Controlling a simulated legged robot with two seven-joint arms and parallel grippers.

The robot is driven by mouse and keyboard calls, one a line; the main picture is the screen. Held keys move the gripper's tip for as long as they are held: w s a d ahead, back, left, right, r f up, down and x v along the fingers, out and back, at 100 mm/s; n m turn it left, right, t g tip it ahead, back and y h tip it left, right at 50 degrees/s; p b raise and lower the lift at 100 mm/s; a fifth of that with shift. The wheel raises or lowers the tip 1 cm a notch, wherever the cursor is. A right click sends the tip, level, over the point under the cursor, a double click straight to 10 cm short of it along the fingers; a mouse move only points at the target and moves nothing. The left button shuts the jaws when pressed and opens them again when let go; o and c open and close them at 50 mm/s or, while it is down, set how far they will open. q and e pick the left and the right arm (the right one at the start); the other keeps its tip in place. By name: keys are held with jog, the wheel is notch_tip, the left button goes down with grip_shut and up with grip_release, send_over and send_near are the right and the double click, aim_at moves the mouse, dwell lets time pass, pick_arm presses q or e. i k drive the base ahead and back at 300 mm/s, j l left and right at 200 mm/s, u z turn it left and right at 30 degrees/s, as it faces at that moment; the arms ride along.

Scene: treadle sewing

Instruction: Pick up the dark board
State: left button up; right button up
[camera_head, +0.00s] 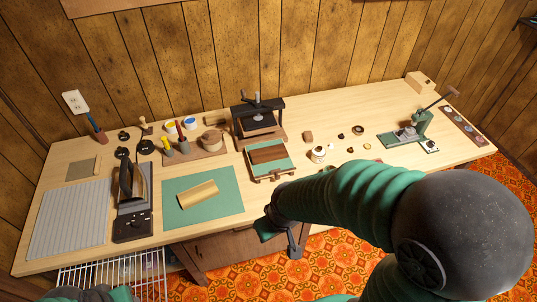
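A dark brown board (268,154) lies flat on a small green-topped tray (283,165) near the middle of the table, in front of a black screw press. My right gripper (280,238) is at the table's front edge, nearer to me than the board and apart from it. Its fingers look spread, with nothing seen between them. At the bottom left only a grey and green part of my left arm shows; its gripper fingers are not visible.
The screw press (258,117) stands behind the tray. Left are a green mat (225,190) with a tan curved piece, a dark upright device (132,195) and a ribbed grey panel (70,220). Small items lie to the right, before a green hand press (410,130). A wire rack (115,268) sits below the edge.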

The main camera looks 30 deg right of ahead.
aim_at(258, 156)
jog(key=i+l+u, duration=0.3)
jog(key=l, duration=0.2)
jog(key=l+u, duration=0.3)
jog(key=l, duration=0.15)
jog(key=i+l+u, duration=0.1)
jog(key=l+u, duration=0.2)
jog(key=l, duration=0.25)
